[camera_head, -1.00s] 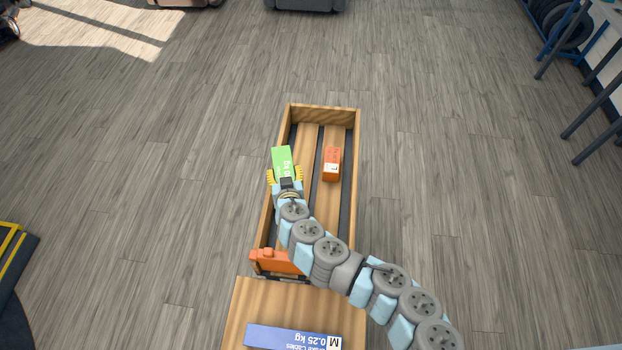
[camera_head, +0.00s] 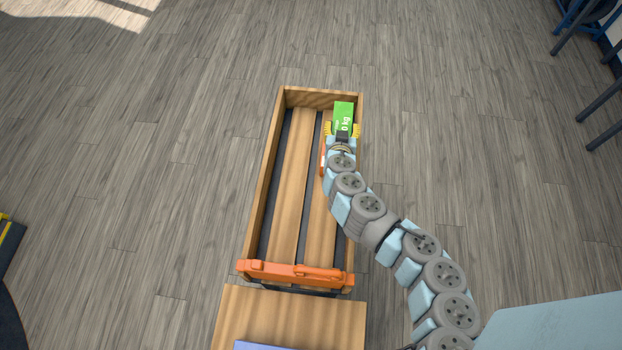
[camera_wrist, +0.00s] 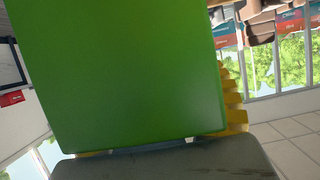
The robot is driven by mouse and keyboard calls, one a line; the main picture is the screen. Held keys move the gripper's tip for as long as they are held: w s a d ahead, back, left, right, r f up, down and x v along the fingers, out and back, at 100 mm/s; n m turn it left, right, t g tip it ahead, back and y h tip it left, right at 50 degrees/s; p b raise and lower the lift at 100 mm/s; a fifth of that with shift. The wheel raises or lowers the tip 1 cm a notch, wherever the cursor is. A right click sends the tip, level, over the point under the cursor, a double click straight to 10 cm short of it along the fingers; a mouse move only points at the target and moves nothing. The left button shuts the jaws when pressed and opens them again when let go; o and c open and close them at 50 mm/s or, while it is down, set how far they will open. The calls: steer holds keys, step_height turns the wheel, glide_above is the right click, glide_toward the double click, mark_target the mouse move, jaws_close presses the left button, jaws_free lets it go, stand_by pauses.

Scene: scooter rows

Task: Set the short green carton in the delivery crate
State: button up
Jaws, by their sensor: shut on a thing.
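The short green carton (camera_head: 343,115) is in my gripper (camera_head: 342,130), whose yellow fingers are shut on it. In the wrist view the carton (camera_wrist: 135,75) fills most of the picture, with a yellow finger (camera_wrist: 234,100) at its right side. The wooden delivery crate (camera_head: 264,190) is long, with a slatted floor. The carton and gripper are over its far right corner; I cannot tell the height above its floor. An orange box (camera_head: 322,160) in the crate is mostly hidden by my arm.
An orange bar (camera_head: 290,272) crosses the crate's near end. A wooden surface (camera_head: 285,318) lies before it, with a blue box (camera_head: 275,346) at the picture's lower edge. The crate's left and middle floor is bare. Dark stands (camera_head: 590,60) are at the upper right.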

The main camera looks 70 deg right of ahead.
steer(key=shift+w+a+f+b, duration=0.65)
steer(key=shift+w+f, duration=1.1)
steer(key=shift+w, duration=0.55)
steer(key=shift+w+a+f+b, duration=0.65)
steer(key=shift+w+f, duration=1.15)
steer(key=shift+w, duration=0.45)
steer(key=shift+w+a+f+b, duration=0.55)
steer(key=shift+w+f+b, duration=0.2)
steer(key=shift+w+f, duration=1.3)
steer(key=shift+w+f+b, duration=0.2)
steer(key=shift+f+b, duration=0.1)
steer(key=shift+f, duration=0.75)
steer(key=shift+f, duration=0.2)
steer(key=o, duration=1.3)
steer(key=shift+c, duration=0.2)
steer(key=shift+r, duration=0.25)
